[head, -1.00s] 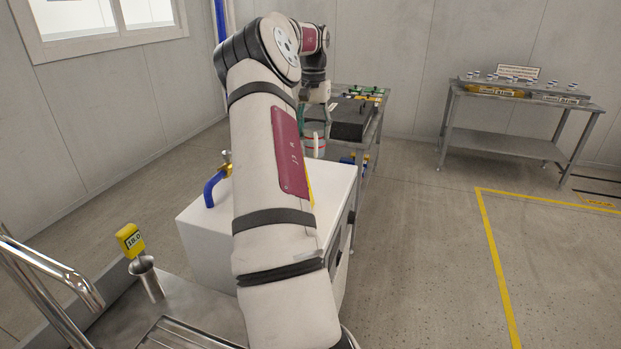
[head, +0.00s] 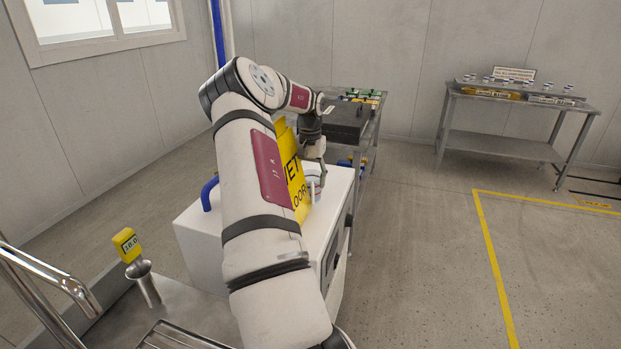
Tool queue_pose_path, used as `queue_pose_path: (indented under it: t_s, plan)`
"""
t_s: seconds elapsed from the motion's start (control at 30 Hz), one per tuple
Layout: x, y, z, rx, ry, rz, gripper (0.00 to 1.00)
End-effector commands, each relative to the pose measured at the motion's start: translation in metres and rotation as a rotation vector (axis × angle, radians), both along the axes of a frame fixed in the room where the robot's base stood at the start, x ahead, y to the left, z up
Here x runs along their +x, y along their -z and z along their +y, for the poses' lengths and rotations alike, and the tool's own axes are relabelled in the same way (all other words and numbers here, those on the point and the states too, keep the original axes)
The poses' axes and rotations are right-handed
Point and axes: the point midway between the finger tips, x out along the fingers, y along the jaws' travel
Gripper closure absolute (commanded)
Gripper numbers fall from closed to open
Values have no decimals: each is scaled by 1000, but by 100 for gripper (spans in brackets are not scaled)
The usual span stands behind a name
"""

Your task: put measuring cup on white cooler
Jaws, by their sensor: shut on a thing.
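The white cooler (head: 200,240) is the large white box in the middle of the head view, beside the metal sink bench. My gripper (head: 318,172) points down over its far right part and is shut on the measuring cup (head: 314,191). The cup is pale with a reddish band and looks upright, low at the cooler's top. I cannot tell whether its base touches the top. The yellow wet-floor sign and my gripper hide part of the cup.
A yellow wet-floor sign (head: 297,180) stands close left of the cup, partly behind my arm. A blue curved handle or pipe (head: 209,193) is at the cooler's left. A dark case (head: 345,122) sits on the cart behind. Open floor lies right.

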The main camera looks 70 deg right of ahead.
Motion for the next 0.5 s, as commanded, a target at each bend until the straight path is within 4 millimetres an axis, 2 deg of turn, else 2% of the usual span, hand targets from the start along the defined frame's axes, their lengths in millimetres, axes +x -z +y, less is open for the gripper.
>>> queue_pose_path:
  t_s: [0.3, 0.33, 0.4, 0.5]
  plan:
    - [0, 2, 0, -1, 0, -1, 76]
    - [0, 2, 0, 0, 0, -1, 43]
    - [0, 2, 0, 0, -1, 0, 27]
    - [0, 2, 0, 0, -1, 0, 25]
